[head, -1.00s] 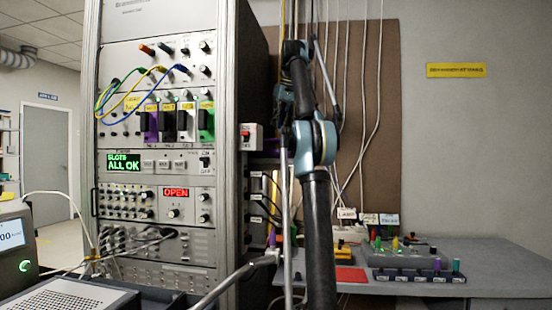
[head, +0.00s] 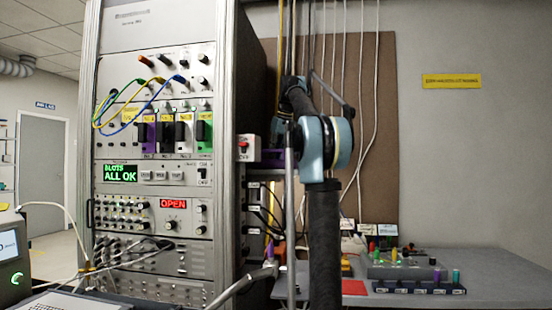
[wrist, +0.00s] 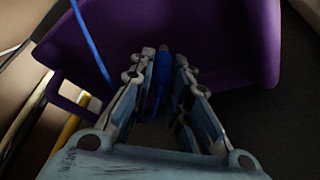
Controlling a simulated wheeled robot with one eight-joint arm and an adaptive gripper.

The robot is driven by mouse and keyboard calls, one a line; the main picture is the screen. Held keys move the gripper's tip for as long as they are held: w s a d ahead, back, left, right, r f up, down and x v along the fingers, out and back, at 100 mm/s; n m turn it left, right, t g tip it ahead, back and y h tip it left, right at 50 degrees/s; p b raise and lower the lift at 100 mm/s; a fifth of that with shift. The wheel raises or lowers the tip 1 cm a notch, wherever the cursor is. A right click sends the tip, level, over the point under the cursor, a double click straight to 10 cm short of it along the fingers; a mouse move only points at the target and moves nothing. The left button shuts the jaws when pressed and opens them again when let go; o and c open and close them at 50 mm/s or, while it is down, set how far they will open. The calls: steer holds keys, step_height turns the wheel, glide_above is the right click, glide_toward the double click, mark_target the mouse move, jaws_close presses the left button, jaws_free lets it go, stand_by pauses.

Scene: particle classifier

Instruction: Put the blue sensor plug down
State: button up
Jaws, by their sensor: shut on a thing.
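In the wrist view the blue sensor plug (wrist: 161,75) sits between the two fingers of my gripper (wrist: 164,56), which is shut on it. A blue cable (wrist: 91,47) runs at the upper left. A purple tray or holder (wrist: 215,42) fills the upper part of that view, beyond the fingertips. I cannot tell whether the plug touches it. In the head view a purple piece (head: 270,157) shows beside the rack, partly behind my arm. My gripper and the plug cannot be made out there.
The instrument rack (head: 155,200) stands close on the left of my arm, with a red switch box (head: 246,147) on its side. Cables hang before the brown board (head: 385,110). A grey bench (head: 500,270) at the right carries a row of dark holders (head: 420,287) and a red mat (head: 354,287).

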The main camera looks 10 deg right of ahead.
steer(key=shift+f, duration=0.4)
steer(key=shift+f, duration=0.2)
steer(key=o, duration=0.9)
steer(key=shift+c, duration=0.2)
steer(key=v, duration=1.2)
steer(key=shift+r, duration=0.25)
